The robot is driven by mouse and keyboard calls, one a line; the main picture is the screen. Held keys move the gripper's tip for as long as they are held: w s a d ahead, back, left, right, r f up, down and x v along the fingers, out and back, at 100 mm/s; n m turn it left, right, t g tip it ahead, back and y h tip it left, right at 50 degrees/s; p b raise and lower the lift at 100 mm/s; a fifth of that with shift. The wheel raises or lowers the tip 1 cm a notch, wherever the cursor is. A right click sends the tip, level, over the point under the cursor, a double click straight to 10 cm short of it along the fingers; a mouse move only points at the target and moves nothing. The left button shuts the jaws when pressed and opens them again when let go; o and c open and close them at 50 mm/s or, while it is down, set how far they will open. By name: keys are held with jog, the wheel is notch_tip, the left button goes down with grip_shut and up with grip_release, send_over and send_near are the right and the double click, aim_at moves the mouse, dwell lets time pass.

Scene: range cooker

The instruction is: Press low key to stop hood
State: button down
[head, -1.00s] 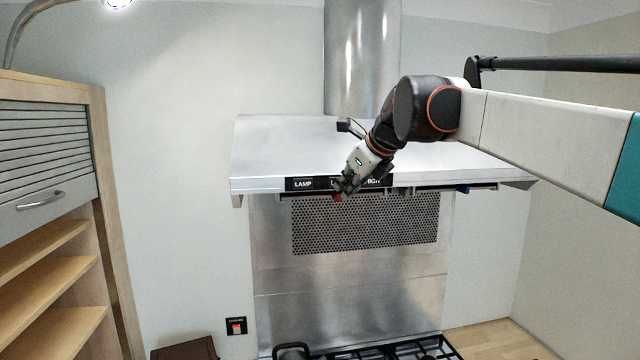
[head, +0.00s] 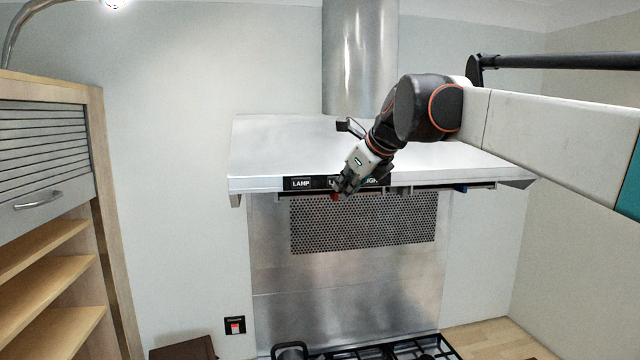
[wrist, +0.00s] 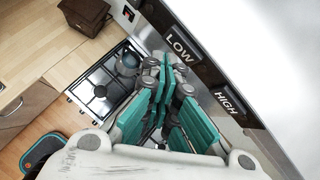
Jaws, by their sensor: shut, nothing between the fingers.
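The range hood (head: 270,150) is a steel canopy with a dark key strip along its front edge. In the head view the LAMP label (head: 301,184) is readable at the left of the strip, and my gripper (head: 342,190) covers most of the rest. In the wrist view the LOW key (wrist: 180,46) and the HIGH key (wrist: 228,101) show their white lettering. My gripper (wrist: 168,72) is shut and empty, its teal fingers close beside the strip near LOW. I cannot tell whether a fingertip touches the key.
Below the hood is a gas hob (head: 400,350), also in the wrist view (wrist: 105,88). A wooden cabinet (head: 100,180) stands at left. A wall switch with a red part (head: 235,326) is on the wall. The space left of the hood is clear.

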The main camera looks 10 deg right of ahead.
jog(key=s, duration=0.6)
dwell(0.6)
jog(key=shift+w, duration=0.1)
jog(key=s+f+n+h+b, duration=0.1)
jog(key=s+f+n+b, duration=0.8)
jog(key=f, duration=1.2)
jog(key=s+f+n+g+h+b, duration=0.1)
jog(key=s+f+n+b, duration=0.8)
jog(key=f+b, duration=0.6)
jog(key=s+a+f+n+b, duration=0.1)
jog(key=s+f+n+b, duration=0.9)
jog(key=f, duration=1.9)
jog(key=shift+s+g+h+b, duration=0.2)
jog(key=shift+g+h+b, duration=0.2)
jog(key=shift+b, duration=0.8)
jog(key=shift+f, duration=0.1)
